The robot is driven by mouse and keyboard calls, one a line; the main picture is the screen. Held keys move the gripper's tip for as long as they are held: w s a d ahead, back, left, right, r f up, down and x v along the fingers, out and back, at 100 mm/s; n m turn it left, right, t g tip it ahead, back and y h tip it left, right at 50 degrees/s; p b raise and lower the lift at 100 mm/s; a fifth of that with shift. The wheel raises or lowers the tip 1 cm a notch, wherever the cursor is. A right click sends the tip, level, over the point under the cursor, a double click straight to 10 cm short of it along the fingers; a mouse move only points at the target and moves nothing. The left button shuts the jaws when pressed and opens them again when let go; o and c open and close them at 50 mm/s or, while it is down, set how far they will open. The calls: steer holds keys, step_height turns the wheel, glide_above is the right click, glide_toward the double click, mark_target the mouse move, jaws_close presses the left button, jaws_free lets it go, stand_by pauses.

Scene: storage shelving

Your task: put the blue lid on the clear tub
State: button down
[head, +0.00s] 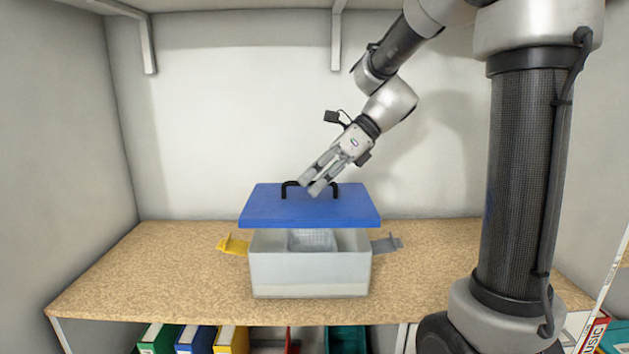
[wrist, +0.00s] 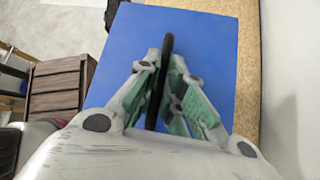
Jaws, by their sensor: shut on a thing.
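The blue lid (head: 310,210) is a flat panel with a black arched handle (head: 289,186) on top. My gripper (head: 315,188) is shut on this handle, and the lid hangs about level above the clear tub (head: 310,274). A gap shows between the lid and the tub's rim, and something grey and meshed is visible inside. In the wrist view the fingers (wrist: 168,85) close on the black handle over the blue lid (wrist: 200,40).
The speckled shelf board (head: 150,270) is clear to the left and right of the tub. The back wall (head: 230,120) is close behind. Several coloured binders (head: 195,340) stand below the board. A brown wooden crate (wrist: 58,88) shows at left in the wrist view.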

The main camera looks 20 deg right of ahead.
mark_target(315, 210)
steer(key=shift+f, duration=0.1)
steer(key=shift+f, duration=3.45)
steer(key=c, duration=1.5)
jaws_free()
steer(key=shift+o, duration=0.2)
steer(key=v, duration=1.2)
